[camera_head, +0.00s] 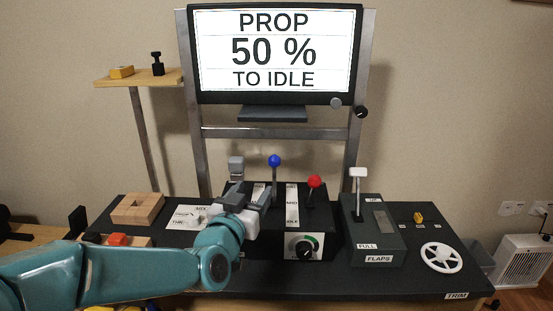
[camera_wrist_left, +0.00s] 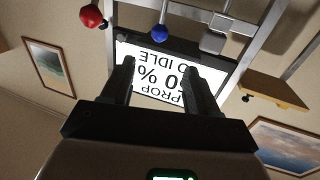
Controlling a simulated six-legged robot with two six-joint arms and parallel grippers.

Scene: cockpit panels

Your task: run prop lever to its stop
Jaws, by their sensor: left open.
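A dark lever box (camera_head: 325,225) stands mid-desk with a lever topped by a blue ball (camera_head: 274,160), a lever with a red ball (camera_head: 314,181) and one with a grey block knob (camera_head: 236,162). The blue-topped lever stands upright. My left gripper (camera_head: 254,190) is open in front of the box, below and nearer than the blue ball, with nothing between its fingers. In the left wrist view, which is upside down, the blue ball (camera_wrist_left: 162,32) shows beyond the fingertips, apart from them. The grey knob (camera_wrist_left: 214,38) and red ball (camera_wrist_left: 91,16) flank it. My right gripper is not in view.
The screen (camera_head: 275,50) reads "PROP 50 % TO IDLE". A flaps unit (camera_head: 375,240) with a white-topped lever stands at right, beside a white trim wheel (camera_head: 441,257). A wooden block frame (camera_head: 137,209) lies at left. My left arm covers the desk's front left.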

